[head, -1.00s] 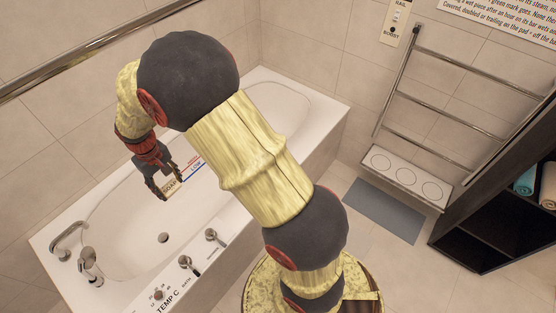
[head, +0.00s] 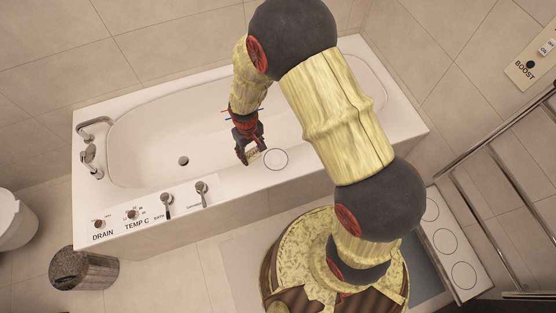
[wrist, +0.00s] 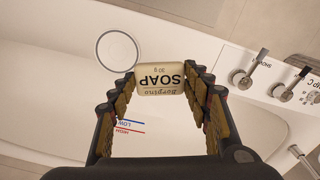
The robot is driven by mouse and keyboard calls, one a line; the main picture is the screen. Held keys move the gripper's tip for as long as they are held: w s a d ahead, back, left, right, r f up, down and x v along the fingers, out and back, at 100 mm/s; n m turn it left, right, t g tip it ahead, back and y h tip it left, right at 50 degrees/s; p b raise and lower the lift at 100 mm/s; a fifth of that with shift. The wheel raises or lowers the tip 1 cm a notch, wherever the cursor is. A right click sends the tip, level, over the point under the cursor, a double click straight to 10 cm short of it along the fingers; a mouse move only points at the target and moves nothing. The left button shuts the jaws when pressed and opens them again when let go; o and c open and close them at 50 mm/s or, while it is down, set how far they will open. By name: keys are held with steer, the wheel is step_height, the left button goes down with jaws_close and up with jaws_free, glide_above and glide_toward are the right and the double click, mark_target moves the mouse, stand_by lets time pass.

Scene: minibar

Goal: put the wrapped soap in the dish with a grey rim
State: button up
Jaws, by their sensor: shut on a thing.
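The wrapped soap (wrist: 160,78) is a small cream block printed "SOAP 30 g". My gripper (head: 249,152) is shut on it, with one finger at each end in the wrist view. The soap also shows in the head view (head: 254,155), partly hidden by the fingers. The dish with a grey rim (wrist: 118,50) is a round white disc on the bathtub's front ledge, and it looks empty. It also shows in the head view (head: 276,160), just right of the soap. The soap appears beside the dish, not over it; its height above the ledge I cannot tell.
The white bathtub (head: 140,150) lies below my arm. Lever taps (head: 201,188) and dials stand on its front ledge, left of the soap. A white shelf (head: 445,262) with several round outlines and a towel rail (head: 490,190) are at the right. A bin (head: 84,272) stands lower left.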

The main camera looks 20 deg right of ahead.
mark_target(250, 161)
steer(key=shift+n, duration=0.4)
steer(key=f, duration=0.1)
steer(key=s+a+f, duration=0.1)
steer(key=s+f, duration=0.1)
steer(key=shift+s+a+f, duration=0.15)
steer(key=shift+a+f, duration=0.1)
steer(key=shift+a, duration=0.15)
steer(key=shift+s+d+f+b, duration=0.1)
steer(key=shift+d+f+b, duration=0.05)
steer(key=shift+f+b, duration=0.2)
steer(key=w+d+f+b, duration=0.1)
steer(key=w+d+f, duration=0.1)
steer(key=d+f, duration=0.1)
steer(key=w+d+f+b, duration=0.1)
steer(key=w+d+f, duration=0.1)
steer(key=d+f, duration=0.1)
steer(key=w+d+f+b, duration=0.2)
steer(key=d, duration=0.3)
steer(key=shift+f, duration=0.4)
steer(key=shift+w+d+f+b, duration=0.1)
steer(key=shift+d+f+b, duration=0.1)
steer(key=shift+f+b, duration=0.6)
steer(key=shift+w+d+f+b, duration=0.1)
steer(key=shift+d+f+b, duration=0.15)
steer(key=shift+f, duration=0.9)
steer(key=shift+s, duration=0.1)
steer(key=shift+f, duration=0.4)
steer(key=o, duration=1)
steer(key=shift+r, duration=0.15)
